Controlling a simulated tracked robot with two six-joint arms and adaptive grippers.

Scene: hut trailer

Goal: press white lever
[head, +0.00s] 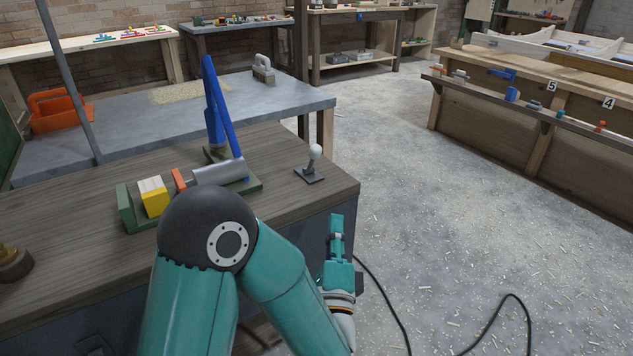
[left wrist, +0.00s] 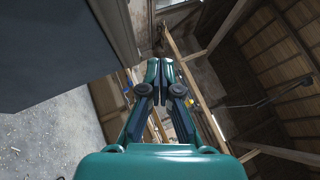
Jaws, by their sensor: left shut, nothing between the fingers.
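The white lever (head: 315,153) stands on a small dark base plate near the right end of the wooden workbench top in the head view. It is nearly upright, with a pale rounded knob. My left gripper (head: 337,222) is beside the bench's right end, below the level of the top and apart from the lever. In the left wrist view its two fingers (left wrist: 164,64) are together, with nothing between them. The lever does not show in the left wrist view. My right gripper is in neither view.
A green-based clamp device (head: 127,210) with a yellow block (head: 153,196) and tall blue handle (head: 219,110) stands left of the lever. A grey table (head: 290,98) stands behind. The floor (head: 450,230) to the right is open, with shavings and a black cable (head: 385,290).

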